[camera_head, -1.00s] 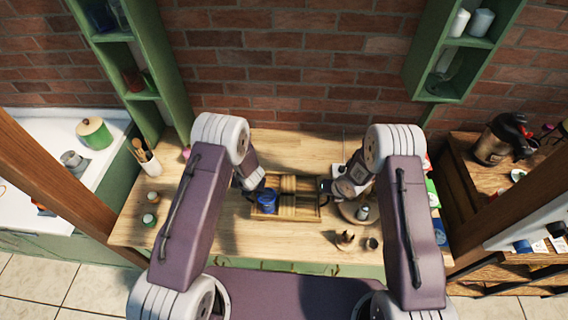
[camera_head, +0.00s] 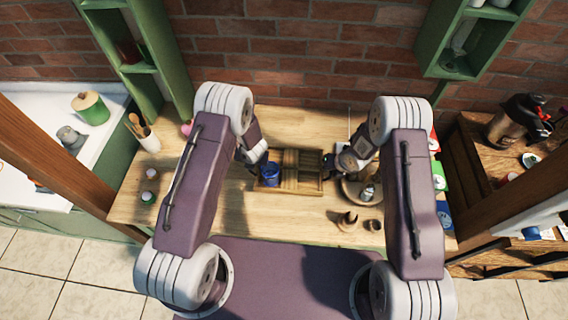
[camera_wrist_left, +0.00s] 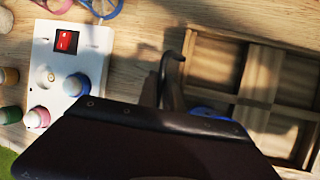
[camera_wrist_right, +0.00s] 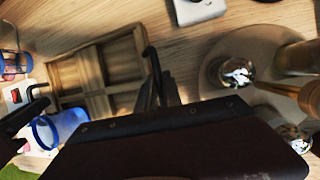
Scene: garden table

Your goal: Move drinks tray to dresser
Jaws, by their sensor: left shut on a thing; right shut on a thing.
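The drinks tray is a wooden tray (camera_head: 287,190) divided into compartments, over the middle of the wooden table. In the left wrist view the tray (camera_wrist_left: 258,85) lies right of my fingers (camera_wrist_left: 172,85). In the right wrist view the tray (camera_wrist_right: 97,75) is left of my fingers (camera_wrist_right: 157,85), with the cup (camera_wrist_right: 60,127) nearer. I cannot tell whether the tray touches the table.
A round board (camera_head: 351,195) with small items sits right of the tray. Wooden cups (camera_head: 347,221) stand in front of it. Jars (camera_head: 150,172) and a utensil holder (camera_head: 148,140) are at the table's left. A wooden unit (camera_head: 466,185) with a jug (camera_head: 518,121) stands right.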

